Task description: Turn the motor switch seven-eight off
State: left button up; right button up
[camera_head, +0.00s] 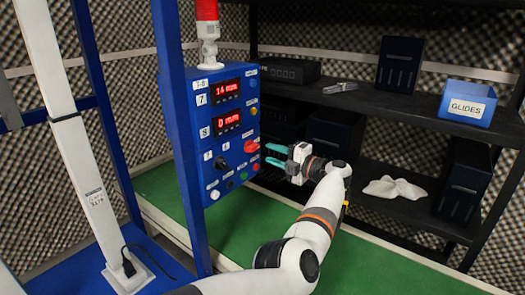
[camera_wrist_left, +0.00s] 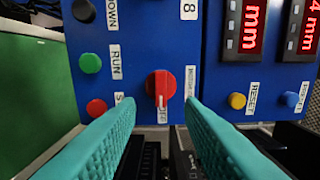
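The blue control panel (camera_head: 190,130) carries a red rotary switch (camera_head: 251,146), which also shows in the left wrist view (camera_wrist_left: 160,85) with a white pointer line toward the bottom of that picture. A vertical label (camera_wrist_left: 190,88) beside it appears to begin with "MOTOR"; the rest is too small to read. My left gripper (camera_head: 272,154) has teal fingers pointing at the panel just right of the switch. My right gripper is out of view.
A black knob (camera_head: 220,163), a green button (camera_wrist_left: 90,63) and a red button (camera_wrist_left: 96,107) sit near the switch. Red displays (camera_head: 226,91) read "14 mm" and "0 mm". A dark shelf (camera_head: 400,112) with a blue GLIDES bin (camera_head: 467,107) stands to the right.

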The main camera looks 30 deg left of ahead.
pick_arm(q)
jog(key=d, duration=0.6)
jog(key=shift+s, duration=0.25)
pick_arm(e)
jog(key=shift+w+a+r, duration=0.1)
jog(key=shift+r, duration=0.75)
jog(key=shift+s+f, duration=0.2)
